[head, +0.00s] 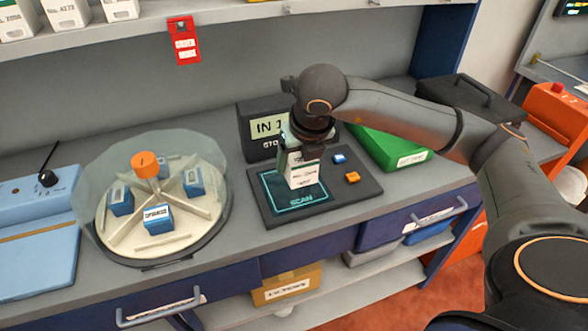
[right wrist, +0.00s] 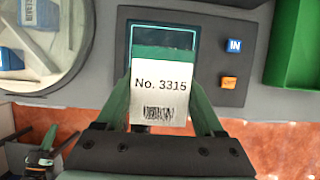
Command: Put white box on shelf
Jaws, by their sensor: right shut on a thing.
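A white box (head: 304,173) with a green band stands upright at the scan pad (head: 272,199) on the counter in the head view. I cannot tell whether the box touches the pad. The upper shelf (head: 245,14) runs along the back wall, with several white boxes (head: 66,12) at its left end.
A round dispenser (head: 183,222) with blue boxes and an orange knob stands left of the scanner. A dark screen (head: 254,149) stands behind the pad. A green bin (head: 398,156) is right of it. A red tag (head: 184,40) hangs from the shelf edge.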

